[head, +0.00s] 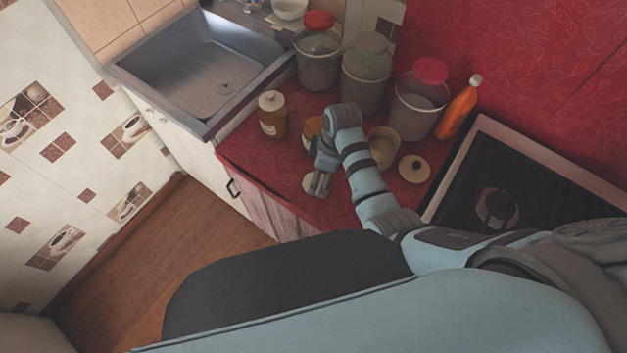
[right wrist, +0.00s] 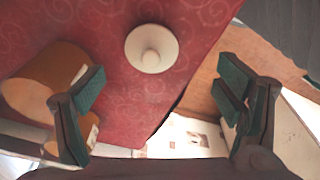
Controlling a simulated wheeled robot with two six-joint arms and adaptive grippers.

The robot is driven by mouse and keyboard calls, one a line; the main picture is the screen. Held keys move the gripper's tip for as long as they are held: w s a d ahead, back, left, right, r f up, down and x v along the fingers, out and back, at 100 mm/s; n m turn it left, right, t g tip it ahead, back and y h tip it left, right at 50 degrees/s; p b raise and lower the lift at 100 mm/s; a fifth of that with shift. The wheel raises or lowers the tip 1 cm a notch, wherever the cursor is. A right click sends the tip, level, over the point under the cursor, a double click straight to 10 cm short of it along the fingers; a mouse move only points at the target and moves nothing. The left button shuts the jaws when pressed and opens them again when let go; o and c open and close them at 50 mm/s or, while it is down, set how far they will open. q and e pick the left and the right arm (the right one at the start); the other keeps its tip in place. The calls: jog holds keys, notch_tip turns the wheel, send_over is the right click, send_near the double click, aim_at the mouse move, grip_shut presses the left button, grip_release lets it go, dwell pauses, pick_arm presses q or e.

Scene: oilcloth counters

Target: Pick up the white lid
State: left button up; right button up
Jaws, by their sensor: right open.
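The white lid (right wrist: 152,48) is round with a raised knob and lies flat on the red counter, knob up, near the counter edge in the right wrist view. In the head view the lid (head: 308,183) is partly hidden by my right gripper. My right gripper (head: 320,186) points down close to it. In the right wrist view the gripper (right wrist: 160,105) has its fingers spread wide, with nothing between them, and the lid shows beyond them, apart from both. My left gripper is not in view.
An amber jar (right wrist: 45,80) stands close to one finger. Large canisters (head: 365,78), an orange bottle (head: 457,110), a sink (head: 205,75) and a stove (head: 530,185) surround the counter.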

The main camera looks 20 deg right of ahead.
aim_at(306, 182)
notch_tip(306, 182, down, 2)
jog(key=shift+a+f+b, duration=0.1)
jog(key=shift+f+b, duration=0.05)
jog(key=shift+b, duration=0.15)
jog(key=f, duration=0.1)
jog(key=w+f+b, duration=0.1)
jog(key=f, duration=0.1)
jog(key=w+f, duration=0.1)
jog(key=f, duration=0.1)
jog(key=shift+w+a+b, duration=0.2)
jog(key=shift+a+b, duration=0.2)
jog(key=shift+s+r, duration=0.25)
jog(key=shift+c, duration=0.7)
jog(key=shift+s, duration=0.1)
jog(key=c, duration=0.7)
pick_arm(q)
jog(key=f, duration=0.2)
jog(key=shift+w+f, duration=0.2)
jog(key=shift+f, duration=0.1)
pick_arm(e)
jog(key=shift+c, duration=1.2)
